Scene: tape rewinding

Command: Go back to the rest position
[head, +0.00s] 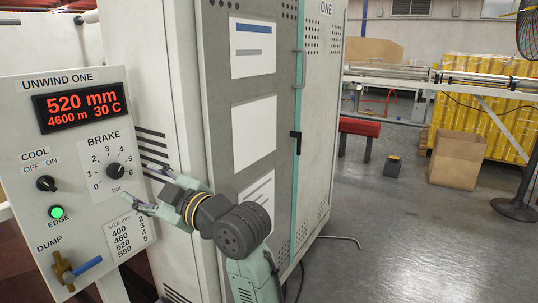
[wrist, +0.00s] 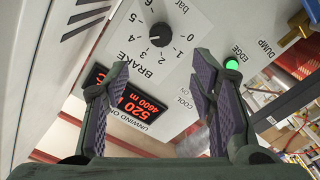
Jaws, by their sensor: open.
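My gripper (head: 142,187) is open and empty in front of the right side of the UNWIND ONE panel (head: 75,92), near the brake knob (head: 115,170). In the wrist view my gripper's two fingers (wrist: 158,95) are spread wide with nothing between them. The brake knob also shows in the wrist view (wrist: 159,34), beyond the fingertips and apart from them. The red display (head: 79,108) reads 520 mm, 4600 m and 30 C. The green EDGE lamp (head: 57,212) is lit.
A COOL switch (head: 46,184) and a DUMP valve with a blue lever (head: 86,267) are on the panel. A tall grey cabinet (head: 245,100) stands just behind my arm. A cardboard box (head: 457,160) stands at the right. The floor (head: 400,240) at right is mostly clear.

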